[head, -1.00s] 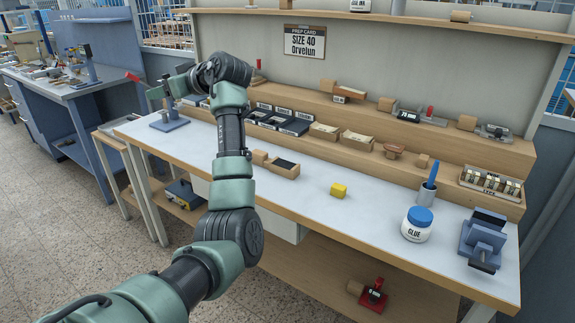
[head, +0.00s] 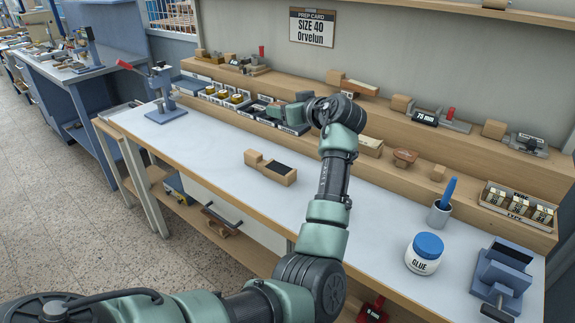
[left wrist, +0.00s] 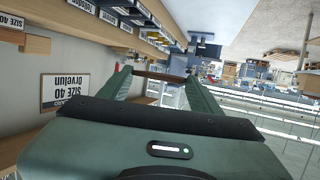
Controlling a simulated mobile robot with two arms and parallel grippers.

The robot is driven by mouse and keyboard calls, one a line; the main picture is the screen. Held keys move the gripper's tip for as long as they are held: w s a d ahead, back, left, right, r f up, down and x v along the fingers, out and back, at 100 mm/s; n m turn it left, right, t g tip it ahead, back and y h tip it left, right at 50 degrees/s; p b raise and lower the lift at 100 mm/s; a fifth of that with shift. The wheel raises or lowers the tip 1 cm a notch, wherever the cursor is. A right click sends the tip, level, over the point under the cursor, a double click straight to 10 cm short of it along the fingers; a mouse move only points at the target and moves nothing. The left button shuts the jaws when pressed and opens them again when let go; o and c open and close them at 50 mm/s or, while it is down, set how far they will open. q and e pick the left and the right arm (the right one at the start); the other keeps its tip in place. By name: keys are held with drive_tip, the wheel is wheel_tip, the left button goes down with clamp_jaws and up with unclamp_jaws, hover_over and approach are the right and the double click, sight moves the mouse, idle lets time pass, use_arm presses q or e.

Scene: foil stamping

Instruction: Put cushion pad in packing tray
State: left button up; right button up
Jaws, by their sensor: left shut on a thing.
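My left gripper (head: 282,112) is over the labelled trays along the back of the bench. In the left wrist view its two fingers (left wrist: 160,85) are closed on a thin brown piece (left wrist: 158,77), seen edge-on between the tips. I cannot tell surely that this is the cushion pad. The row of small labelled trays (head: 212,93) stands on the low back step. Their labels are too small to read, so I cannot tell which is the packing tray. My right gripper is not in view.
A wooden block with a dark inset (head: 270,174) lies on the white bench top (head: 215,150). A blue hand press (head: 164,108) stands at the left end. A glue jar (head: 424,254), brush cup (head: 438,214) and blue clamp (head: 501,276) stand at the right.

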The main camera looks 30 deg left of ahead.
sight(280, 167)
use_arm(q)
drive_tip(key=shift+s, duration=0.25)
wheel_tip(280, 167, down, 16)
drive_tip(key=shift+r+p, duration=0.1)
drive_tip(key=shift+p, duration=0.6)
drive_tip(key=shift+w+f, duration=0.1)
drive_tip(key=shift+f, duration=1.75)
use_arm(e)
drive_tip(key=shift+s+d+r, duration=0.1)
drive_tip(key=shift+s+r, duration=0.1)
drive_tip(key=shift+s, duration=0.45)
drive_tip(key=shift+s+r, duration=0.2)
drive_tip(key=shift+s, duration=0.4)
use_arm(q)
drive_tip(key=shift+b, duration=0.3)
drive_tip(key=shift+f, duration=0.15)
drive_tip(key=o, duration=1.3)
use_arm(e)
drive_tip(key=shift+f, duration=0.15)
